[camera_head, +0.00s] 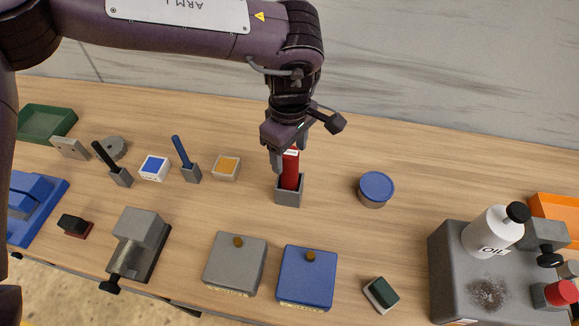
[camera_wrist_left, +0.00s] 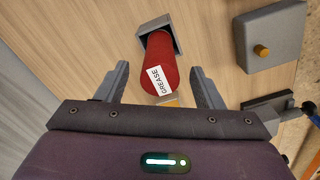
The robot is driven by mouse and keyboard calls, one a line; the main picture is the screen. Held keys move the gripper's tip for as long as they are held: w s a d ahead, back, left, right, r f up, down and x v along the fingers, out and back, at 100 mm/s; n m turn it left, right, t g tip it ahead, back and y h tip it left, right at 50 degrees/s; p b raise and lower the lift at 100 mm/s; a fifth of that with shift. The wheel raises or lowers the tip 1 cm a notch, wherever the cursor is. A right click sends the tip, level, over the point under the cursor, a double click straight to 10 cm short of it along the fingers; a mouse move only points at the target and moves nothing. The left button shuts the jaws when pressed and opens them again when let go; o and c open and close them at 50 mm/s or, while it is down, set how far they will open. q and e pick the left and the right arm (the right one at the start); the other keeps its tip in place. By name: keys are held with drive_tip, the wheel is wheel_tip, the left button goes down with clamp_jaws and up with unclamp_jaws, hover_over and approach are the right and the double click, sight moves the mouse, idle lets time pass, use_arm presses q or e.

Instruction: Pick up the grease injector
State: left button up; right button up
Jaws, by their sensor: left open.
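The grease injector (camera_head: 291,172) is a red cylinder with a white label. It stands upright in a grey square holder (camera_head: 288,198) near the middle of the table. In the left wrist view the injector (camera_wrist_left: 159,58) shows its "GREASE" label, with its lower end in the holder (camera_wrist_left: 155,24). My left gripper (camera_head: 284,160) is above the holder at the injector's upper part. In the wrist view the left gripper (camera_wrist_left: 160,84) is open, with one finger on each side of the injector and visible gaps between. My right gripper is not in view.
Left of the holder stand a blue-handled tool (camera_head: 181,152) and a yellow-topped box (camera_head: 227,167). A blue-lidded tin (camera_head: 376,188) is at right. Grey (camera_head: 234,265) and blue (camera_head: 307,275) boxes with knobs sit in front.

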sight(289, 176)
use_arm(q)
wheel_tip(289, 176, down, 4)
drive_tip(key=shift+r+p, duration=0.2)
drive_tip(key=shift+p, duration=0.7)
drive_tip(key=shift+f, duration=0.45)
drive_tip(key=shift+c, duration=0.2)
drive_tip(key=c, duration=1)
drive_tip(key=shift+w+r, duration=0.1)
drive_tip(key=shift+r, duration=0.1)
